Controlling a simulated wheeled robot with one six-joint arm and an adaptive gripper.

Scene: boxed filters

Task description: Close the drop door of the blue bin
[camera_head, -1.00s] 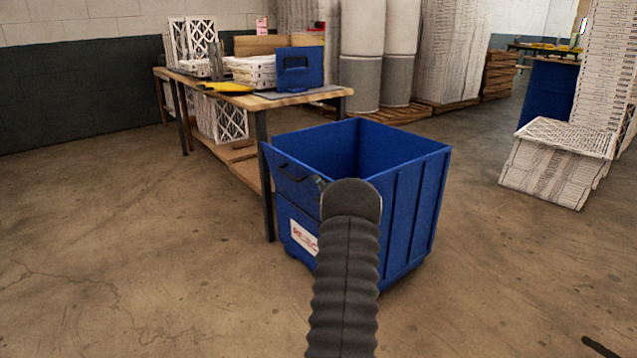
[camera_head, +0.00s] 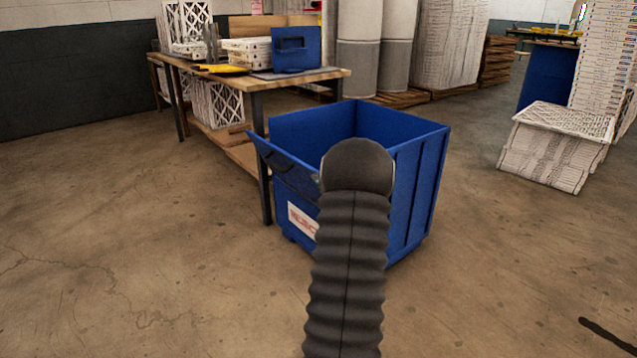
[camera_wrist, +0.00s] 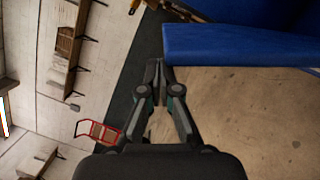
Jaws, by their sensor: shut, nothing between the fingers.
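The blue bin (camera_head: 420,185) stands on the floor, open at the top. Its drop door (camera_head: 285,160) is the upper panel of the labelled front side and leans outward at the top. In the wrist view my gripper (camera_wrist: 158,68) is shut and empty. Its tips are beside the end of a blue panel (camera_wrist: 235,45), which looks like the door. I cannot tell whether they touch it.
A wooden workbench (camera_head: 300,82) stands close behind the bin's left side, with a blue case (camera_head: 297,50) on it. A stack of white filters (camera_head: 555,150) is at the right. The floor at front left is clear.

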